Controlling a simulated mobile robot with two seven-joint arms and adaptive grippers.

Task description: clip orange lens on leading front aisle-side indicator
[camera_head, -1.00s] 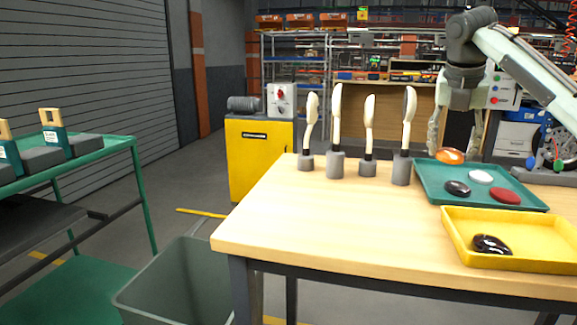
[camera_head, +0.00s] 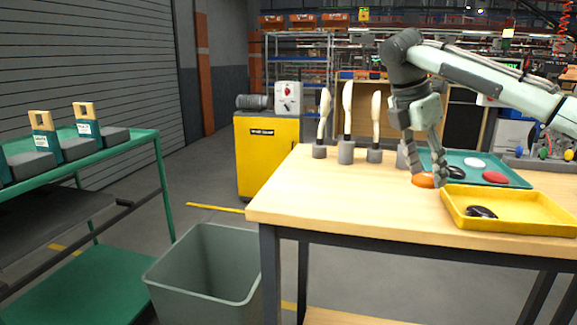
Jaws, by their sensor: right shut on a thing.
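The orange lens (camera_head: 423,181) is between the fingertips of my right gripper (camera_head: 428,181), which is shut on it. They are low over the wooden table, just left of the yellow tray; I cannot tell whether the lens touches the tabletop. Several slim cream-white upright pieces on grey round bases stand along the table's far left side, such as the leftmost one (camera_head: 325,114) and a taller one (camera_head: 347,112). The rightmost piece is mostly hidden behind my right gripper. Which piece is the leading front aisle-side indicator is not clear. My left gripper is not in view.
A green tray (camera_head: 512,164) holds a white, a red and a black lens. A yellow tray (camera_head: 560,231) holds a dark lens (camera_head: 481,212). A grey bin (camera_head: 205,295) stands left of the table (camera_head: 330,195). A green cart (camera_head: 150,147) is at far left.

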